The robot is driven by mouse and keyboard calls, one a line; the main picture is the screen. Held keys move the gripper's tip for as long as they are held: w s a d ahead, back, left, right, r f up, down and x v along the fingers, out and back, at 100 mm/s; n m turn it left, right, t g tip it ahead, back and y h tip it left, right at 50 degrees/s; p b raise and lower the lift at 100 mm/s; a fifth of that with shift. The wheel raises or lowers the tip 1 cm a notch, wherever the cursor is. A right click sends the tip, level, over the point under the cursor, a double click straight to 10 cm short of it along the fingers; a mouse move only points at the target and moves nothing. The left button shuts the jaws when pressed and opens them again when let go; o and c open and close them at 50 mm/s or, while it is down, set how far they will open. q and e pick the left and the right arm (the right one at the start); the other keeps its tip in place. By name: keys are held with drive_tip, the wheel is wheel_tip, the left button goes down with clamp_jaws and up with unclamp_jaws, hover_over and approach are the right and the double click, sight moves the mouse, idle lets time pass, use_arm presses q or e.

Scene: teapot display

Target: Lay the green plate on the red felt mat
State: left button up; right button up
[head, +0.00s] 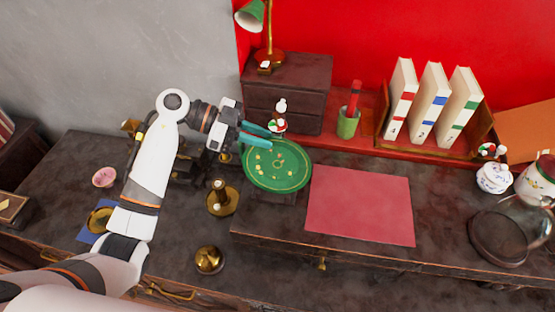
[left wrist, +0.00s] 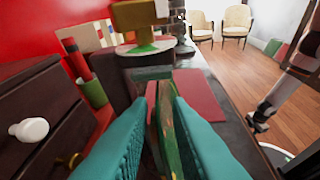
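The green plate (head: 277,165), with gold markings on its face, sits at the left edge of the raised desk top, over a dark support. The red felt mat (head: 360,205) lies flat and bare to its right; it also shows in the left wrist view (left wrist: 200,92). My left gripper (head: 266,138) is at the plate's upper-left rim. In the left wrist view its teal fingers stand apart, with the plate (left wrist: 168,135) nearly edge-on between them. A gap shows between the fingers; firm contact cannot be seen.
Books (head: 430,100) stand behind the mat. A glass dome (head: 505,232) and white pots are at right.

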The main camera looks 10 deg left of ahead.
use_arm(q)
drive_tip(key=shift+d+f, duration=0.2)
drive_tip(key=shift+d, duration=0.3)
drive_tip(key=shift+a, duration=0.1)
clamp_jaws()
drive_tip(key=shift+w+r, duration=0.1)
